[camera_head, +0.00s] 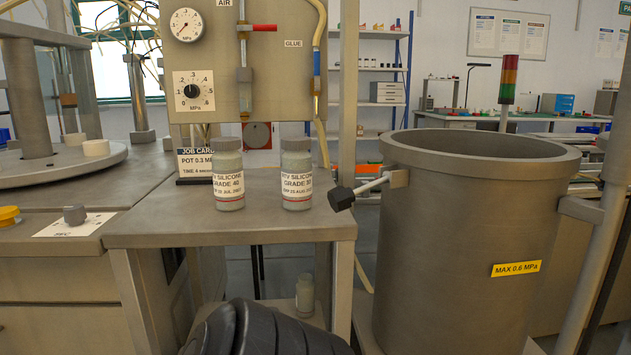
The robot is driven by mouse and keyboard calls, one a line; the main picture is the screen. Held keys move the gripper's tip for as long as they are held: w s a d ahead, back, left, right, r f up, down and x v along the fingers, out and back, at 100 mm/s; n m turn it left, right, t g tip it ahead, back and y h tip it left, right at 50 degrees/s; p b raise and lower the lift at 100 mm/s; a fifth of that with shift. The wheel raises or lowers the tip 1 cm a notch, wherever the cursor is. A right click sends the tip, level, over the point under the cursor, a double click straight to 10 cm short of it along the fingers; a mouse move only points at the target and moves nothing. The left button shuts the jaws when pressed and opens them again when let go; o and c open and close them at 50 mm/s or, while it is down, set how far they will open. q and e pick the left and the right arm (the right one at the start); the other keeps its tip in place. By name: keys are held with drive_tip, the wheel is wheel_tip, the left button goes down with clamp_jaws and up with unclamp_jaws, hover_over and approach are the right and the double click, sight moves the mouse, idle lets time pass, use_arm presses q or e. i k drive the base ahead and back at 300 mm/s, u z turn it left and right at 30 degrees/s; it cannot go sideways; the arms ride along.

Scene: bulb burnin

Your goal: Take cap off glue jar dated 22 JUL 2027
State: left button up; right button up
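Two glue jars with greyish caps stand upright on the small metal table. The left jar (228,176) reads RTV SILICONE GRADE 40, and its small date line looks like 22 JUL 2027. The right jar (296,176) reads RTV SILICONE GRADE 30, with a date that seems to be in AUG. Both caps are on: the left cap (227,144) and the right cap (296,144). A third, similar jar (305,296) stands lower down, under the table; its label is not readable. Neither of my grippers is in view.
A large grey pressure pot (460,250) with an open top stands right of the table (180,232); its black-knobbed clamp (342,198) juts toward the table's right edge. A job card stand (194,166) and a gauge panel (265,80) are behind the jars. The table's front is clear.

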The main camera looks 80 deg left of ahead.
sight(227, 167)
drive_tip(key=k, duration=0.95)
drive_tip(key=u, duration=0.55)
